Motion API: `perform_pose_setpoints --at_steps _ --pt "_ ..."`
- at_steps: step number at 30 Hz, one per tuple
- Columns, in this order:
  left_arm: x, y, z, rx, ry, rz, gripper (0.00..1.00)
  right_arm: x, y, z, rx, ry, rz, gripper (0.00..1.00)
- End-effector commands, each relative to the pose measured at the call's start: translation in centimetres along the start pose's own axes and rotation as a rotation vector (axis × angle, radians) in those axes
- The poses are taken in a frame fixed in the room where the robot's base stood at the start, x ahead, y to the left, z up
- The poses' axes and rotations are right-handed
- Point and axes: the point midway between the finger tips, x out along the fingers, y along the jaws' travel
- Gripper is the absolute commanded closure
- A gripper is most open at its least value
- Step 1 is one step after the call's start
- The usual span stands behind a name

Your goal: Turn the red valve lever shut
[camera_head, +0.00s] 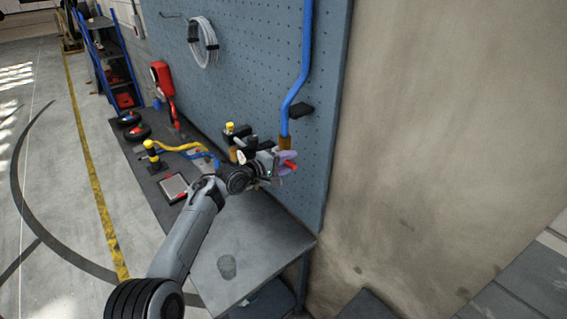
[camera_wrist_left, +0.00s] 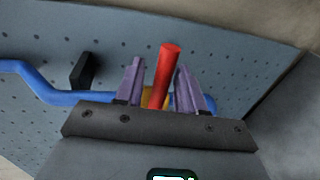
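The red valve lever (camera_wrist_left: 165,75) stands between the two purple fingers of my left gripper (camera_wrist_left: 160,85) in the left wrist view. Gaps show on both sides of the lever, so the fingers are open around it and not clamped. In the head view, the red lever tip (camera_head: 291,165) sticks out beside my left gripper (camera_head: 284,162), below the blue pipe (camera_head: 296,85). A brass-coloured fitting (camera_head: 285,142) joins the pipe's lower end. The valve body is mostly hidden behind the gripper. My right gripper is in neither view.
A blue pegboard (camera_head: 255,60) stands behind the valve and carries a black bracket (camera_head: 301,110) and a coiled cable (camera_head: 203,42).

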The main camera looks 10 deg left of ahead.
Motion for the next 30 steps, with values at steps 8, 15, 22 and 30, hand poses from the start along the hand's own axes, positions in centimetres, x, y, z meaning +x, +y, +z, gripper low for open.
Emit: perform_pose_setpoints --at_steps 8,15,22,30 --pt "-0.8 0.0 -0.1 0.0 0.0 0.001 0.61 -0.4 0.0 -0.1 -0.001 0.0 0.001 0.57" --pt "-2.8 0.1 -0.1 0.002 0.002 0.0 0.61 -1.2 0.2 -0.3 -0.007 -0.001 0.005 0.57" --pt "-5.7 -0.1 0.0 0.003 0.002 0.0 0.61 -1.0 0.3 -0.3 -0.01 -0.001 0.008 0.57" --pt "-9.1 -0.1 -0.1 0.0 0.001 0.001 0.61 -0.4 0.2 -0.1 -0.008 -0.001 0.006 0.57"
